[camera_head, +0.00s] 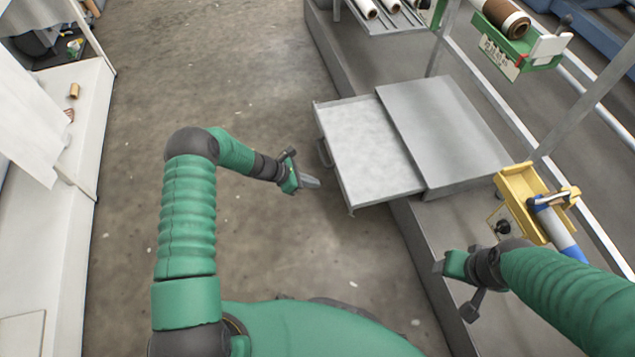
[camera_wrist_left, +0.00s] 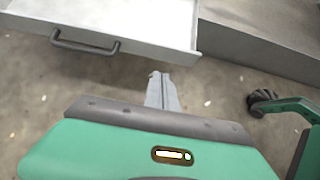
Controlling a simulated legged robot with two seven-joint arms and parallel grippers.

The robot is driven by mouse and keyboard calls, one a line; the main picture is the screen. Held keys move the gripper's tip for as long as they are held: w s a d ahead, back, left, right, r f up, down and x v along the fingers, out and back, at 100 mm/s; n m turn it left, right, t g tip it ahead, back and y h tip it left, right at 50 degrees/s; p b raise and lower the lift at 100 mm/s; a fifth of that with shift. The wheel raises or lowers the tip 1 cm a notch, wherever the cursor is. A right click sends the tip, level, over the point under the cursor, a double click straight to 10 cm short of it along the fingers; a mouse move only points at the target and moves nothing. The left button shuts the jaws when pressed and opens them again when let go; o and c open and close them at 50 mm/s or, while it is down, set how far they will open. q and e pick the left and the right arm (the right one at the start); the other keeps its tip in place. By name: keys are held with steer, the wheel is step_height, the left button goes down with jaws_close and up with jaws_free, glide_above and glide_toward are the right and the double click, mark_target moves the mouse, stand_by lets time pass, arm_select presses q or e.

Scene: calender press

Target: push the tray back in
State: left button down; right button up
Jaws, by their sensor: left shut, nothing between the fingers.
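The tray (camera_head: 368,150) is a flat light-grey drawer that sticks out to the left from under a grey metal top (camera_head: 442,130). Its dark handle (camera_head: 324,152) is on its left front edge. In the left wrist view the tray's front (camera_wrist_left: 150,25) and the handle (camera_wrist_left: 85,45) show at the top. My left gripper (camera_head: 310,182) is shut and empty, just left of the tray's near front corner and apart from it. It shows in the left wrist view (camera_wrist_left: 162,92) below and right of the handle. My right gripper (camera_head: 440,266) is at the lower right; its fingers are too small to judge.
A yellow holder (camera_head: 518,190) with a blue-and-white roll stands right of the tray. A green holder (camera_head: 520,50) with a brown roll is at the upper right. A white bench (camera_head: 75,130) runs along the left. The concrete floor (camera_head: 240,80) between is open.

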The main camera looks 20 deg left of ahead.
mark_target(343, 187)
arm_select(q)
steer(key=b+x, duration=0.1)
steer(key=x, duration=0.2)
steer(key=b+x, duration=0.2)
steer(key=x, duration=0.1)
steer(key=d+r+b+x, duration=0.1)
steer(key=x, duration=0.2)
steer(key=shift+w+b, duration=0.3)
steer(key=shift+w, duration=0.15)
steer(key=shift+w+d+r, duration=0.2)
steer(key=shift+d, duration=0.05)
